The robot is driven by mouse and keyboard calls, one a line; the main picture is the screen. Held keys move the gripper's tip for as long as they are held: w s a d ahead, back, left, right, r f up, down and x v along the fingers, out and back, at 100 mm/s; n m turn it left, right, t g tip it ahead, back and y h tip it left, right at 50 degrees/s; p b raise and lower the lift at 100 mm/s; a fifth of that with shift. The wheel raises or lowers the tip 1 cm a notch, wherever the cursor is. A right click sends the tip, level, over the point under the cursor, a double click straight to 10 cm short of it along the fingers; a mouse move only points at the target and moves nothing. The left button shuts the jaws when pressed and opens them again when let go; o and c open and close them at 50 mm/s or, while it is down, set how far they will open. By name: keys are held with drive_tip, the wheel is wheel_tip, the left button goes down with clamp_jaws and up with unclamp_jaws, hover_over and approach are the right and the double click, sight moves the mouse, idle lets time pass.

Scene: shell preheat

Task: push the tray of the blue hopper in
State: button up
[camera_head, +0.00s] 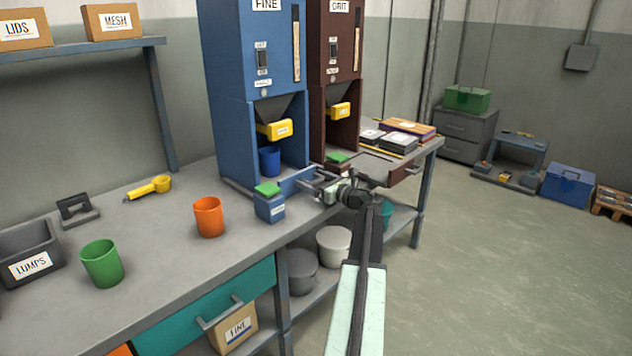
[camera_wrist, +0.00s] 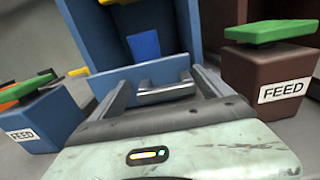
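The blue hopper (camera_head: 230,130), labelled FINE, stands at the back of the bench. The blue front of its tray (camera_head: 297,181) shows ahead of the hopper's open bay, seemingly drawn out. It also shows in the wrist view (camera_wrist: 150,73), with a grey handle (camera_wrist: 165,94) on its face. My gripper (camera_head: 316,180) is at the tray front. In the wrist view its two fingers (camera_wrist: 163,88) are apart, one on each side of the handle; whether they touch anything, I cannot tell. A blue cup (camera_head: 269,161) stands in the bay under the yellow spout (camera_head: 275,130).
A blue FEED block (camera_head: 270,208) with a green top stands left of my gripper. A brown FEED block (camera_wrist: 272,75) with a green top is at the right, by the brown hopper (camera_head: 332,100). Orange (camera_head: 208,218) and green (camera_head: 102,264) cups stand farther left.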

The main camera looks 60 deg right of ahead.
drive_tip(key=shift+s+d, duration=0.2)
drive_tip(key=s, duration=0.5)
drive_tip(key=s+a, duration=0.1)
drive_tip(key=s, duration=0.1)
drive_tip(key=shift+s, duration=0.35)
